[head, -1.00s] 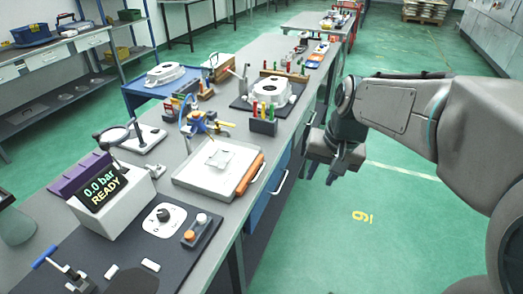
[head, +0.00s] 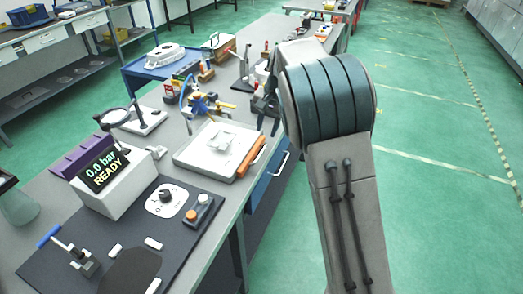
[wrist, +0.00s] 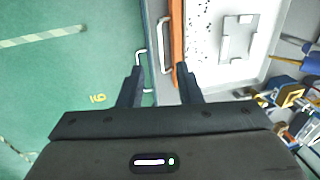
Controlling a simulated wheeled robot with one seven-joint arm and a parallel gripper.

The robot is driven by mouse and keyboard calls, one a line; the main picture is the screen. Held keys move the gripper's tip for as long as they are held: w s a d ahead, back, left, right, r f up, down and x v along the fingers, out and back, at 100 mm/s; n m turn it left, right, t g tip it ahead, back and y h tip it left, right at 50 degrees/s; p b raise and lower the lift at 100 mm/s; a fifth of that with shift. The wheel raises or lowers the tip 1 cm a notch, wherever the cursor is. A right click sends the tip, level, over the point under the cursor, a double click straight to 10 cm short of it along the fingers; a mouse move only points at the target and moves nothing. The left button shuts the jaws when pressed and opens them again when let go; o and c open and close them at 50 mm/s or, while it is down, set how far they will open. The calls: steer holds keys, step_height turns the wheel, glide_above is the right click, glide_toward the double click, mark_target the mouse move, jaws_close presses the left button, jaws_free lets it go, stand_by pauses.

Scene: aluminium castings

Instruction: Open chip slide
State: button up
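The white tray (head: 205,150), which looks like the chip slide, lies on the bench near its front edge. An orange bar (head: 251,157) runs along its right side, and a light rectangular piece lies inside it. In the wrist view the tray (wrist: 205,75) holds dark specks, and the orange bar (wrist: 177,35) is just ahead of my gripper. My gripper (wrist: 158,84) is open, with nothing held between its fingers. Its right finger is close to the bar's near end; I cannot tell whether they touch. In the head view my arm hides much of the gripper.
Silver handles (head: 281,164) stick out from the blue-fronted bench below the tray. A display box (head: 115,185) and a dark mat with a knob panel (head: 170,198) are at the near left. Clamps and tools (head: 207,103) stand behind the tray. The green floor at right is clear.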

mark_target(260, 155)
steer(key=f, duration=0.3)
steer(key=a+f, duration=0.1)
steer(key=f, duration=0.3)
steer(key=a+f, duration=0.1)
steer(key=f, duration=0.2)
steer(key=shift+w+f+p, duration=0.3)
steer(key=shift+p, duration=0.05)
jaws_close()
